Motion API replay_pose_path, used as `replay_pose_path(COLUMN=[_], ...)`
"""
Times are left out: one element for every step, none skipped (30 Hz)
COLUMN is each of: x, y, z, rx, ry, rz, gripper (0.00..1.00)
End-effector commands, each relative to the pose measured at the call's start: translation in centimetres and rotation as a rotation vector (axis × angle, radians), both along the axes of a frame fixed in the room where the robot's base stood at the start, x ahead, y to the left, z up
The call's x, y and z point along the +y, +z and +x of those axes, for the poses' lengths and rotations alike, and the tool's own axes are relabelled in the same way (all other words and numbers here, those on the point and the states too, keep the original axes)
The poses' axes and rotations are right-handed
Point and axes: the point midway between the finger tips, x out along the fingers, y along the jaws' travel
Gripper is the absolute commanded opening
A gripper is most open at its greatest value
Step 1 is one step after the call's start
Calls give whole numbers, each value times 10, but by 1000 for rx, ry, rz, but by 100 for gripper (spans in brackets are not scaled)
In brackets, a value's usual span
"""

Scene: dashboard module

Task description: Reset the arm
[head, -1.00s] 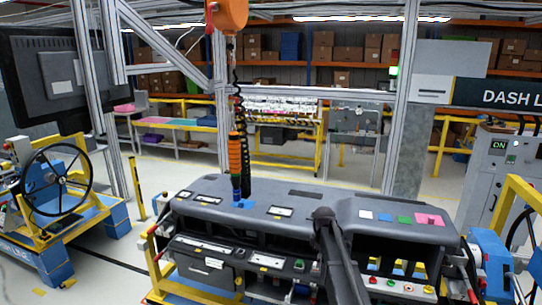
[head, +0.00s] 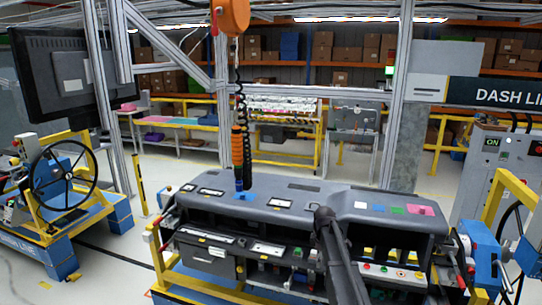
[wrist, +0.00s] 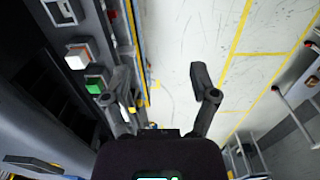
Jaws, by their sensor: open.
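My gripper (wrist: 163,88) is open and empty in the wrist view, its two fingers spread apart over the pale floor. The left finger overlaps the edge of the dashboard's control side; I cannot tell whether it touches. In the head view my dark arm rises from the bottom edge in front of the grey dashboard module (head: 280,206). The gripper itself cannot be made out there. A white button (wrist: 76,55) and a green button (wrist: 95,83) show to the left of the fingers in the wrist view.
An orange and black tool (head: 238,150) hangs on a coiled cable above the dashboard. A steering wheel stand (head: 64,180) is at the left, a grey control cabinet (head: 490,165) at the right. Metal posts (head: 400,95) frame the station. Open floor (head: 120,250) lies at the left.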

Motion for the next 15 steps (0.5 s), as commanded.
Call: replay_pose_path(x=[0,0,1,1,1,1,2,2,2,3,3,3,3,3,4], y=[0,-3,-4,-5,-5,-6,-7,-9,-10,-11,-12,-14,-16,-17,-19], z=[-1,-5,-9,-11,-13,-16,-18,-22,-25,-28,-31,-36,-40,-44,-49], rx=[0,0,0,0,0,0,0,0,0,0,0,0,0,0,0], ry=[-2,-12,-26,-35,-43,-56,-66,-77,-94,-105,-117,-136,-152,-168,-191], rz=[0,0,0,0,0,0,0,0,0,0,0,0,0,0,0], gripper=[76,76,76,76,76,76,76,76,76,76,76,76,76,76,76])
